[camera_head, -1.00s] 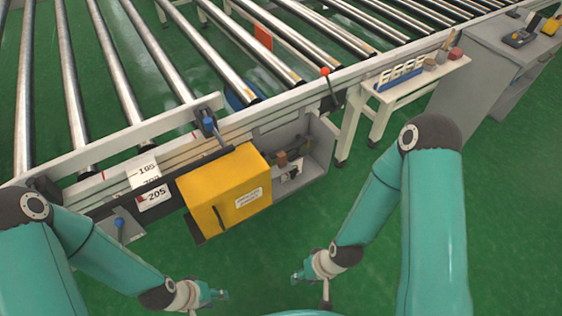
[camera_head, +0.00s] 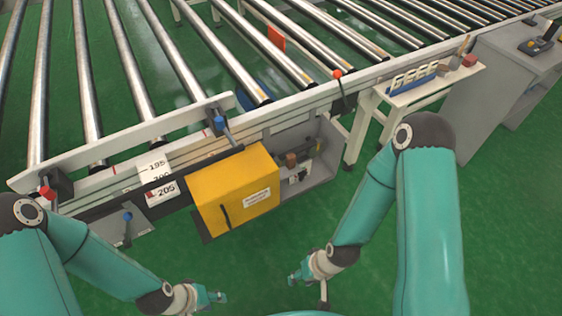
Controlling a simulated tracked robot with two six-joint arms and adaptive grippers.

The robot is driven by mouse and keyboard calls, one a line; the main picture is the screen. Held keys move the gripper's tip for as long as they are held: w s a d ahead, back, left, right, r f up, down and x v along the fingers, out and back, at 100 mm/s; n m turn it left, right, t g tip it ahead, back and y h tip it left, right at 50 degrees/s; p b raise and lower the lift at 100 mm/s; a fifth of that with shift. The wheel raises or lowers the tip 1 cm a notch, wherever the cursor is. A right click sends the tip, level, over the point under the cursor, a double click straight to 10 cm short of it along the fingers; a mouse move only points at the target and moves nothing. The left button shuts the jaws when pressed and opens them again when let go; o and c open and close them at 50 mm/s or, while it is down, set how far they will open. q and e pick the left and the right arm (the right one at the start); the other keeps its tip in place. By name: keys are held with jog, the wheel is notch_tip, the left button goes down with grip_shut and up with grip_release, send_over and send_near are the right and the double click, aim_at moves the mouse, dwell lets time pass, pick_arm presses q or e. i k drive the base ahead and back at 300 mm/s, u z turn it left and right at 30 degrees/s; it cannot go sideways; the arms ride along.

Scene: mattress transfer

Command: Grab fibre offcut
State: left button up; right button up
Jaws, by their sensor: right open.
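I cannot make out a fibre offcut with certainty in the head view. A small flat orange-red piece (camera_head: 277,38) shows between the rollers at the top middle; I cannot tell what it is. My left gripper (camera_head: 215,297) is low at the bottom, above the green floor; it is too small to tell whether its jaws are apart. My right gripper (camera_head: 293,278) is to its right, open and empty, also over the floor. Both are well apart from the conveyor.
A roller conveyor (camera_head: 130,127) crosses the view, with a yellow box (camera_head: 233,190) on its front side. A small white shelf (camera_head: 433,84) holds a blue rack (camera_head: 413,77) and tools. A grey cabinet (camera_head: 490,95) stands at the right. Green floor in front is clear.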

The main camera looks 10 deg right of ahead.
aim_at(290, 158)
jog(key=z, duration=0.35)
jog(key=i, duration=0.2)
jog(key=u, duration=2.55)
jog(key=k, duration=1.45)
jog(key=z, duration=1.25)
jog(key=i, duration=1.3)
jog(key=z, duration=0.05)
